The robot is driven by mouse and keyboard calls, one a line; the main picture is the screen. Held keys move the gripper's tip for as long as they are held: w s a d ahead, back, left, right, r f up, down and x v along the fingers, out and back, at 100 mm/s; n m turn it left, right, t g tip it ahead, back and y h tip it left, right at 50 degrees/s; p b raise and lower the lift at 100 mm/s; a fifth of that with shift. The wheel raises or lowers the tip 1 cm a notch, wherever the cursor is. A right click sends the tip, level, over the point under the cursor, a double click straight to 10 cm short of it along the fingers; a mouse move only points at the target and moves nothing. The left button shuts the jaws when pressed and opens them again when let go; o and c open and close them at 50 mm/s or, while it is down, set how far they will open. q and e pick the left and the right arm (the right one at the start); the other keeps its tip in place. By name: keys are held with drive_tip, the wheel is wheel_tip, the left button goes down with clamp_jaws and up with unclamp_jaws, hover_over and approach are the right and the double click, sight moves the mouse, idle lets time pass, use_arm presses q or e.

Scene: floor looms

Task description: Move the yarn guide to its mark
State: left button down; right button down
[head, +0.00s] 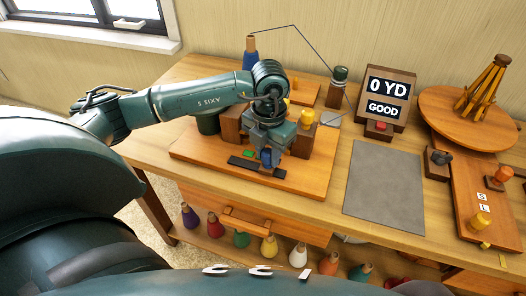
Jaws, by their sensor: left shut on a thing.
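The yarn guide appears to be the small blue piece (266,158) at the dark rail (242,163) on the front of the wooden loom base (205,155). My left gripper (268,150) reaches down over it from behind and is shut on it, hiding its upper part. A small green patch (248,153) lies just left of the blue piece, behind the rail; I cannot tell whether it is the mark. My right gripper is not in view.
Brown blocks and a yellow knob (307,117) stand close behind and right of the gripper. A display (386,98) reads "0 YD GOOD". A grey mat (384,186) lies clear to the right. Yarn cones (213,224) stand on the shelf below.

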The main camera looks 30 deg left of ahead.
use_arm(q)
drive_tip(key=shift+w+d, duration=0.15)
drive_tip(key=shift+d, duration=0.5)
drive_tip(key=c, duration=1.1)
unclamp_jaws()
drive_tip(key=shift+d, duration=0.1)
drive_tip(key=shift+r, duration=0.35)
wheel_tip(320, 180, up, 13)
drive_tip(key=shift+f, duration=0.2)
drive_tip(key=shift+f, duration=0.1)
